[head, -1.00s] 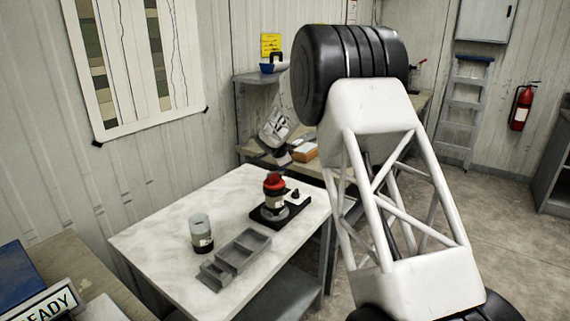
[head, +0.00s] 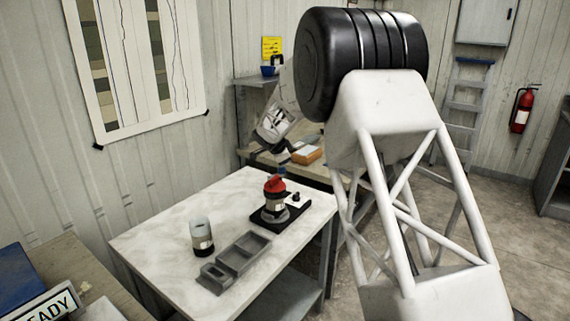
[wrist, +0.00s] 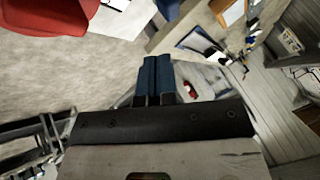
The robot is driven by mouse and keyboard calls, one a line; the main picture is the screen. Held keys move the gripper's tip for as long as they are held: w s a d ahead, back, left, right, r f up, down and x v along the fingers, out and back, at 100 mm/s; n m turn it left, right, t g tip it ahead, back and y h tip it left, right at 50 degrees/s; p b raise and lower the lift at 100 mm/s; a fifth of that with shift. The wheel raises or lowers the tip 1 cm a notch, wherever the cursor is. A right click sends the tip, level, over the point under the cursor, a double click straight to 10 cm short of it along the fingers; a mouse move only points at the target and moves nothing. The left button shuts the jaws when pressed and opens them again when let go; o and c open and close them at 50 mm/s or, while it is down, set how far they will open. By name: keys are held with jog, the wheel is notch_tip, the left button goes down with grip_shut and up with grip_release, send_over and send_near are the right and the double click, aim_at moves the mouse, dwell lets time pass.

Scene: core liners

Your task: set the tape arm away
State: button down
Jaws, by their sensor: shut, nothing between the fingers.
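On the white marbled table stands a device with a black base (head: 266,219). It carries a short labelled cylinder (head: 273,206) under a red top piece (head: 275,185). A small dark knob (head: 296,197) sits on the base's right side. I cannot tell which part is the tape arm; the red piece may be it. My gripper (head: 284,158) is above and just behind the red piece in the head view, apparently clear of it. Its blue fingers (wrist: 157,80) are together and empty in the wrist view. A large red surface (wrist: 45,18) there cannot be identified.
A clear, dark-bottomed liner (head: 202,238) stands left on the marbled table (head: 160,225). A grey compartment tray (head: 238,258) lies in front of the device. An orange-topped box (head: 307,155) is on the bench behind. The table's back left is clear.

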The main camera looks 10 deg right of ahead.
jog(key=shift+d+v, duration=0.15)
jog(key=shift+v, duration=1.1)
jog(key=shift+d+v, duration=0.15)
jog(key=shift+v, duration=1.1)
jog(key=shift+s, duration=0.2)
jog(key=shift+r, duration=0.1)
jog(key=s+d+r+n+g+y, duration=0.1)
jog(key=s+r+n, duration=0.2)
jog(key=s, duration=0.8)
jog(key=s+d+r+n, duration=0.15)
jog(key=s+r, duration=0.25)
jog(key=s, duration=0.7)
jog(key=s+d+r+n+g+y, duration=0.1)
jog(key=s+r+n, duration=0.2)
jog(key=s, duration=0.8)
jog(key=s+f+n+y, duration=0.1)
jog(key=s+f+n, duration=0.2)
jog(key=s, duration=1.3)
jog(key=s+a+f+n+g+y, duration=0.1)
jog(key=s+f+n, duration=0.2)
jog(key=s, duration=1.4)
jog(key=shift+a+n, duration=0.35)
jog(key=shift+n, duration=0.8)
